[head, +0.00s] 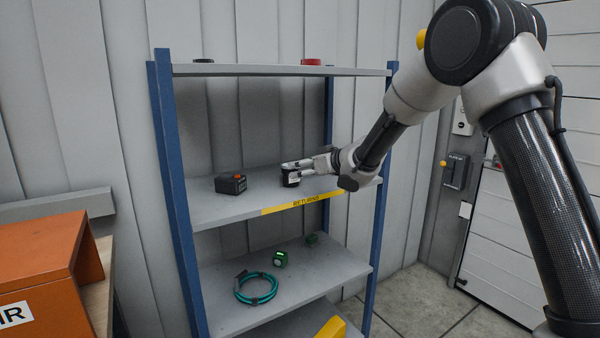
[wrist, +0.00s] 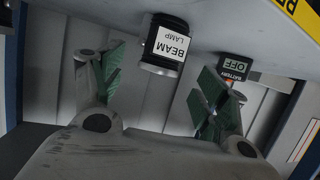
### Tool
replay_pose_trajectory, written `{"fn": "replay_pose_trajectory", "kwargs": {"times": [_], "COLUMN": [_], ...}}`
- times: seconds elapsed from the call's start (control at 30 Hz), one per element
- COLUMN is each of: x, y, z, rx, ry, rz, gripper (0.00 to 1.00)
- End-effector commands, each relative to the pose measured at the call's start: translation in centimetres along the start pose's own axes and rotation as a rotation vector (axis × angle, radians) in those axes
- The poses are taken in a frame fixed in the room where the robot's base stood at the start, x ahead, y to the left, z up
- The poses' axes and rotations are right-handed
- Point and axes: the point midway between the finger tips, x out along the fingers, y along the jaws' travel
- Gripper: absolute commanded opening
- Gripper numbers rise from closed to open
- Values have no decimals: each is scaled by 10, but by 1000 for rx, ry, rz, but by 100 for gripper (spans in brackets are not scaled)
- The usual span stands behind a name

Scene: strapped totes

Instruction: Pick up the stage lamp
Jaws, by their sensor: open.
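The stage lamp is a small black cylinder with a white label reading BEAM LAMP (wrist: 167,42).
The middle shelf (head: 205,207) has a yellow RETURNS strip (head: 305,201). The top shelf (head: 250,70) is above; a teal cable coil (head: 256,289) lies below.

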Motion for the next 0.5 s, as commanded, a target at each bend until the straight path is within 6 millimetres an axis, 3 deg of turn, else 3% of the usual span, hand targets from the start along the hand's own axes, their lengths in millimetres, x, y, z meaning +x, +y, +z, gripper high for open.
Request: {"fn": "replay_pose_trajectory", "kwargs": {"times": [0.5], "x": [70], "y": [-3], "z": [-2], "rx": [-2], "ry": [4], "rz": [-8], "gripper": [74]}}
